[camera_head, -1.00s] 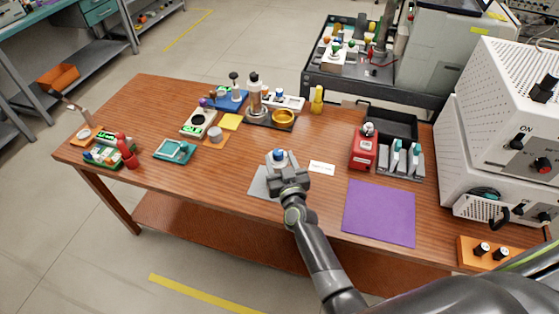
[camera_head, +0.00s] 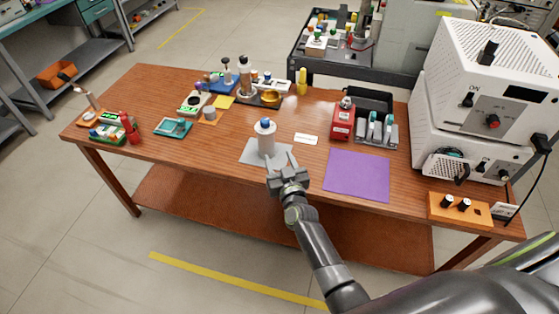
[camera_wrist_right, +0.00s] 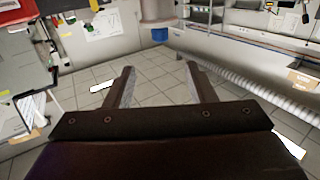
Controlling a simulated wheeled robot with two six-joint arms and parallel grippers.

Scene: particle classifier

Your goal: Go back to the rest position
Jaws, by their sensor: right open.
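My right gripper (camera_head: 285,168) is open and empty at the front edge of the wooden table (camera_head: 225,158). In the right wrist view its two fingers (camera_wrist_right: 160,88) are spread with only floor between them. A pale cylindrical object with a blue end (camera_wrist_right: 157,15) shows at the top of the right wrist view. My left gripper is not in view.
A purple mat (camera_head: 357,174) lies right of the gripper. Beyond it are a red device (camera_head: 342,122) and a rack of pipettes (camera_head: 375,133). White machines (camera_head: 470,115) stand at the right. Several small instruments fill the table's back left. Floor in front of the table is clear.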

